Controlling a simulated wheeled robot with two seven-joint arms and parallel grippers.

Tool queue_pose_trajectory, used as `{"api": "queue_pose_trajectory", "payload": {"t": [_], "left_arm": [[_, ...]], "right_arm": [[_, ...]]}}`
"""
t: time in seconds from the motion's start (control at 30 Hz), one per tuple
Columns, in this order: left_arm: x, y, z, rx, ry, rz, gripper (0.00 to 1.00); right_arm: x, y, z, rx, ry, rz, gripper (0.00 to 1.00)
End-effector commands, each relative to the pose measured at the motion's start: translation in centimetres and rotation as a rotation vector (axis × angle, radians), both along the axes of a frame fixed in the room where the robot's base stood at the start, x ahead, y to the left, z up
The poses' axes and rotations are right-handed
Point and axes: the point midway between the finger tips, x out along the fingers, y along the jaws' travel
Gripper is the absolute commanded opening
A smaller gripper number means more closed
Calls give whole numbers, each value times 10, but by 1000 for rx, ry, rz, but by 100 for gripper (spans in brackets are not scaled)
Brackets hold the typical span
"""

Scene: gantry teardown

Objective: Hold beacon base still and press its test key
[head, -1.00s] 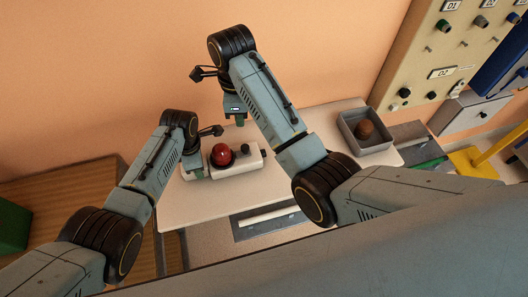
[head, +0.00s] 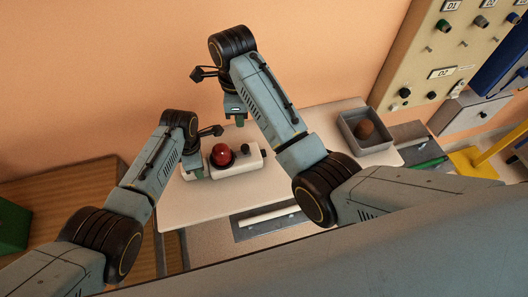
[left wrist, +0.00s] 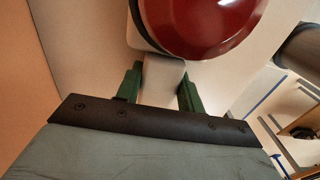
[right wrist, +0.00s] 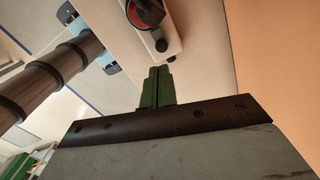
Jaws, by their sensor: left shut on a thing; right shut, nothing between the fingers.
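My left gripper (left wrist: 160,88) is shut on a pale end tab (left wrist: 163,76) of the base, beside the red dome. My right gripper (right wrist: 158,84) is shut and empty, its green fingertips together. It is apart from the base, near its key end. The right wrist view shows the dark key (right wrist: 161,46) just beyond the fingertips. In the head view the right gripper (head: 237,120) is behind the base.
A grey tray (head: 348,124) holding a brown round thing (head: 365,130) stands on the right of the pale table (head: 190,209). A panel with knobs (head: 430,60) is at the upper right. The front of the table is bare. An orange wall (head: 100,80) stands behind.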

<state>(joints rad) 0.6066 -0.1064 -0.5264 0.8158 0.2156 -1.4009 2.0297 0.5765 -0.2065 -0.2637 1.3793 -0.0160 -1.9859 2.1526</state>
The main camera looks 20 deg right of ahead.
Motion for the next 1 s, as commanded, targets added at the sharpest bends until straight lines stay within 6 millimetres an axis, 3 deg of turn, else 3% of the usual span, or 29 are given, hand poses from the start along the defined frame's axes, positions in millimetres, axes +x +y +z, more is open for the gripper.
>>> {"api": "queue_pose_trajectory", "payload": {"t": [0.17, 0.27, 0.4, 0.6, 0.83, 1.0], "left_arm": [[0, 0, 0, 0, 1, 1, 9], [0, 0, 0, 0, 1, 1, 9], [0, 0, -1, 0, 1, 1, 9], [0, 0, -1, 0, 1, 0, 9], [0, 0, 0, 0, 1, 0, 9], [0, 0, 0, 0, 1, 0, 9]], "right_arm": [[-2, -13, -35, 99, 44, 45, 0], [-5, -27, -69, 226, 67, 80, 0], [-9, -53, -113, 444, 51, 88, 0], [-12, -105, -157, 706, -84, -12, 0], [-8, -172, -178, 839, -288, -180, 0], [-7, -197, -183, 860, -364, -243, 0]]}}
